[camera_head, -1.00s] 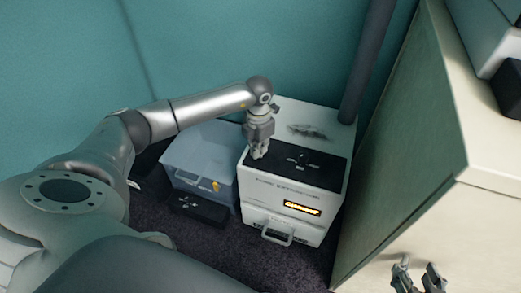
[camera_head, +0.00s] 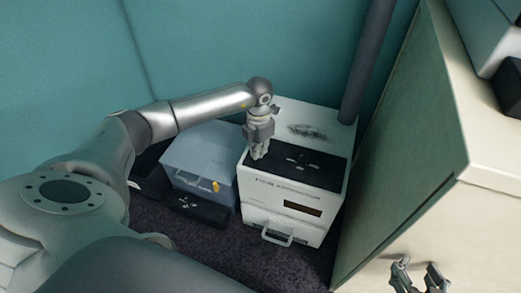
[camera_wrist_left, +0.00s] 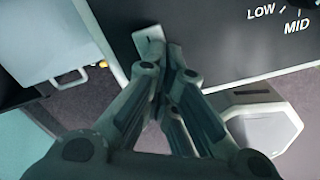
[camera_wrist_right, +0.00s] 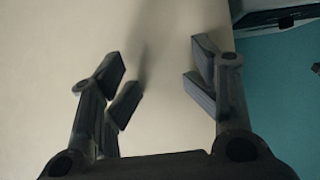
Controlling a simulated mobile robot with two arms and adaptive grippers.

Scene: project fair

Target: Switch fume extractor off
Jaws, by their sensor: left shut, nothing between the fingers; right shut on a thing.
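The fume extractor (camera_head: 265,209) is a white box with a black top panel (camera_head: 318,170). Its front display (camera_head: 303,209) is dark. My left gripper (camera_head: 256,154) is shut and empty, pointing down at the panel's left end. LOW and MID markings (camera_wrist_left: 280,18) show on the panel. My right gripper (camera_head: 418,275) is away at the lower right, its fingers spread with nothing visible between them.
A blue-grey bin (camera_head: 200,155) with an orange-yellow latch stands just left of the extractor. A dark duct pipe (camera_head: 368,60) rises behind it. Dark carpet (camera_head: 220,245) is clear in front.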

